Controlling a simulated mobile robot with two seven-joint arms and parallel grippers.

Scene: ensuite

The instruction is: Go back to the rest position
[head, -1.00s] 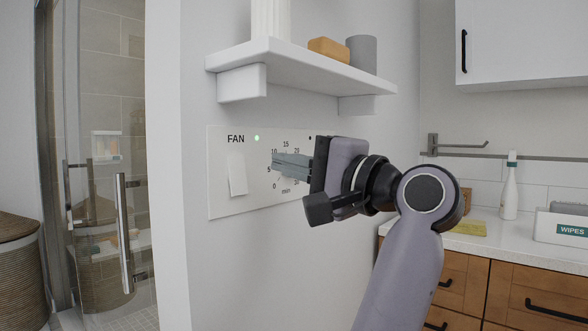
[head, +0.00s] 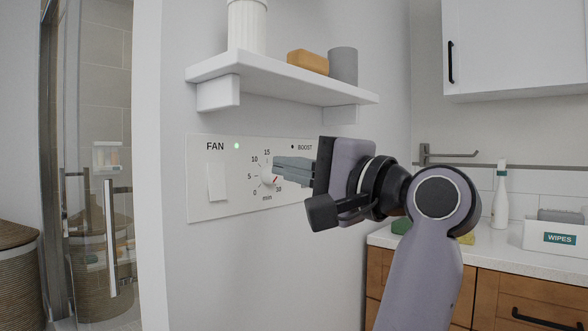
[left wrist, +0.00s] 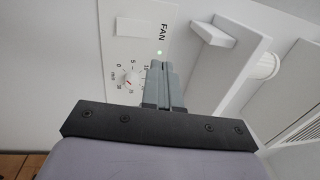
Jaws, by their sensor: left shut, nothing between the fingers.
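My left gripper (head: 276,169) is in front of the white FAN panel (head: 200,208) on the wall, its grey fingers together with nothing between them. The fingertips overlap the upper right of the round timer dial (head: 267,176) in the head view. In the left wrist view the fingers (left wrist: 160,68) stand to the right of the dial (left wrist: 132,80), whose face shows clear of them. The panel has a lit green light (head: 237,146) and a white rocker switch (head: 216,182). The gripper hides part of the panel's right side. My right gripper is in neither view.
A white shelf (head: 290,82) juts out above the panel, holding a white ribbed jar (head: 247,27), an orange block (head: 308,61) and a grey cup (head: 343,65). A counter (head: 500,256) with a wipes box (head: 556,238) and spray bottle (head: 500,195) stands at right. A glass door is at left.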

